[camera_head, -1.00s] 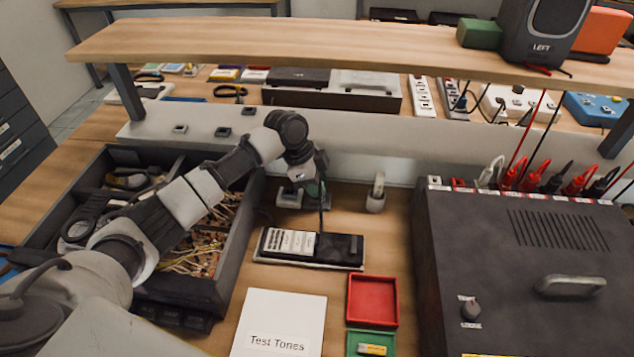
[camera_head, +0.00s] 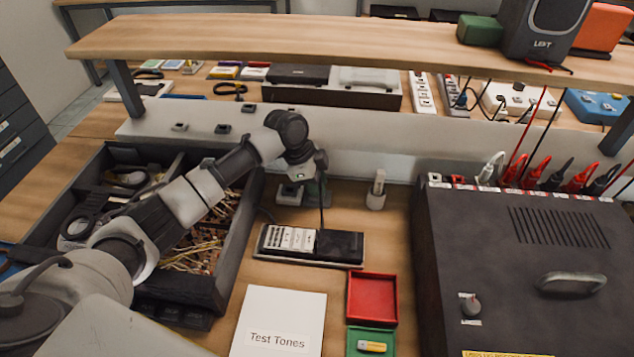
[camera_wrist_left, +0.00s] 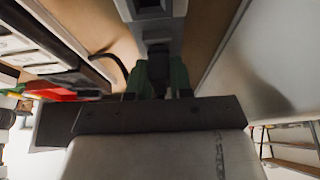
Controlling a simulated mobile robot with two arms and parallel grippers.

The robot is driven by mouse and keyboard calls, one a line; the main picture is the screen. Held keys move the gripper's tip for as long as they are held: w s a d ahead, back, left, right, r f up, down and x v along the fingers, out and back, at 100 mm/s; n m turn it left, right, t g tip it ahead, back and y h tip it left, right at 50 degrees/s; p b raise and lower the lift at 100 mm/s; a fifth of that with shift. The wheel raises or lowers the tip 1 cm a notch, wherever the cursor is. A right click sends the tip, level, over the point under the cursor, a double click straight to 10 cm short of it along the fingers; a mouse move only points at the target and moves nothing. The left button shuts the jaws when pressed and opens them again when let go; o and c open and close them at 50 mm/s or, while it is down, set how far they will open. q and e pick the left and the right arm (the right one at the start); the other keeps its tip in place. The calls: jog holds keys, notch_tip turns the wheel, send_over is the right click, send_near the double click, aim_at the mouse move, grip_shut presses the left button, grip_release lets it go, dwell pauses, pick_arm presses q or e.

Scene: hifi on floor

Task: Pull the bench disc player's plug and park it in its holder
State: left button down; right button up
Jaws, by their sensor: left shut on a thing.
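The disc player (camera_head: 336,246), a flat black unit with white keys, lies on the bench; part of it shows at the left of the left wrist view (camera_wrist_left: 35,45). A small grey socket block (camera_head: 289,195) stands behind it. My left gripper (camera_head: 316,192), with green fingers, is beside this block. In the left wrist view the gripper (camera_wrist_left: 160,82) is shut on a dark plug (camera_wrist_left: 158,66), directly in front of a grey block (camera_wrist_left: 152,8). I cannot tell whether the plug sits in it. A pale upright holder (camera_head: 377,192) stands to the right, apart from the gripper. My right gripper is not in view.
An open drawer box (camera_head: 240,240) of wires lies under my left arm. A large dark cabinet (camera_head: 480,240) with leads stands right. A red tray (camera_head: 372,298), green tray (camera_head: 370,335) and Test Tones sheet (camera_head: 280,310) lie in front. A shelf (camera_head: 300,35) spans above.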

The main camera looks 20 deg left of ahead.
pick_arm(q)
jog(key=c, duration=0.9)
grip_release()
jog(key=shift+c, duration=0.2)
jog(key=shift+r, duration=0.1)
jog(key=d+p+v, duration=0.1)
jog(key=p+v, duration=0.4)
jog(key=v, duration=1)
jog(key=shift+d+r, duration=0.2)
jog(key=shift+r, duration=0.25)
jog(key=shift+w, duration=0.15)
